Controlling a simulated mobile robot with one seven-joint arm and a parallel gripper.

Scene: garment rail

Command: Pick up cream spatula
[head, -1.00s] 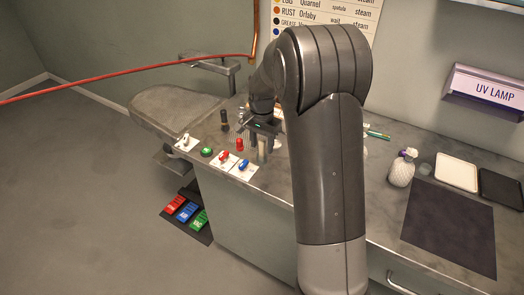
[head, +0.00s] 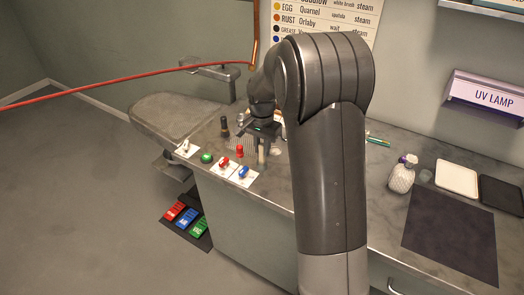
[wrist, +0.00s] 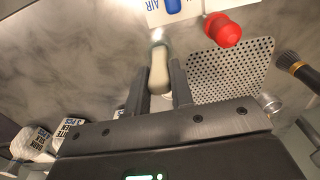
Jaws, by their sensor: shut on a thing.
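The cream spatula (wrist: 159,70) shows in the wrist view as a rounded, cream-coloured piece between the two fingers of my gripper (wrist: 162,88). The fingers are shut on it. In the head view my gripper (head: 262,150) points down over the counter, behind the blue-knobbed switch. The spatula is too small and too covered there to make out clearly. I cannot tell whether its lower end touches the counter.
A red knob-like piece (wrist: 222,30) and a perforated plate (wrist: 232,72) lie close to the gripper. A dark-handled brush (wrist: 296,68) is at the right. Switches (head: 244,173) line the counter's front edge.

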